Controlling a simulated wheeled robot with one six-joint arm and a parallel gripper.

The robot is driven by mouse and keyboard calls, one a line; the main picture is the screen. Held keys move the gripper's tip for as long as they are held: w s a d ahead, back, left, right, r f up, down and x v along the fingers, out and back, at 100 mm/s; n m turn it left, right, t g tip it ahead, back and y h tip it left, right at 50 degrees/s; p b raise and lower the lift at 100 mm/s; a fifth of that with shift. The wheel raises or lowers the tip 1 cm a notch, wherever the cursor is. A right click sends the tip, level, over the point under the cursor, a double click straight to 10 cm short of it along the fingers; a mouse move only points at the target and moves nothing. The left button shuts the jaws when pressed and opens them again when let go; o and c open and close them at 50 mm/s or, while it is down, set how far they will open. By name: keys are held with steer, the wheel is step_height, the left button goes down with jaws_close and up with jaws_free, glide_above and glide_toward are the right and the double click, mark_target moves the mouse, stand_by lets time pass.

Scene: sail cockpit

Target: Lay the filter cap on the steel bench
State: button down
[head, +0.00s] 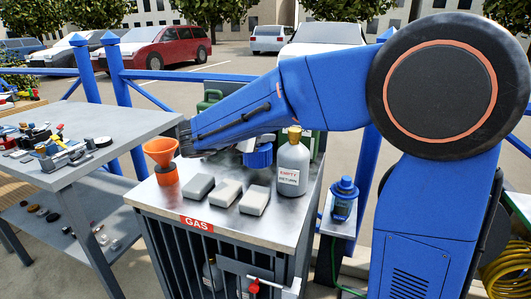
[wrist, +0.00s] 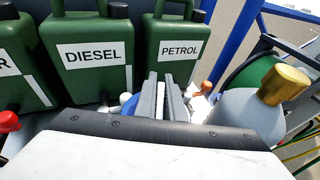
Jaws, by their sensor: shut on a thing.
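A blue ribbed round cap, which I take for the filter cap (head: 258,156), shows below the end of my arm in the head view, over the back of the gas cage's top. My gripper (head: 246,145) is partly hidden behind my forearm there. In the wrist view its two grey fingers (wrist: 161,77) are close together, shut on the cap; a bit of blue (wrist: 128,100) shows beside them, but the grip itself is mostly hidden. The steel bench (head: 85,120) stands at the left, apart from my gripper, with small parts on its top.
The gas cage top (head: 190,222) holds an orange funnel (head: 161,152), grey blocks (head: 227,193) and a grey bottle (head: 292,165). Green jerry cans (wrist: 92,55) stand close ahead in the wrist view. A blue canister (head: 343,198) stands at right. The bench's near right top is clear.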

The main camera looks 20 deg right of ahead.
steer(key=shift+f, duration=2.35)
steer(key=c, duration=1.8)
jaws_free()
steer(key=shift+c, duration=0.2)
steer(key=shift+a, duration=0.1)
steer(key=v, duration=1.2)
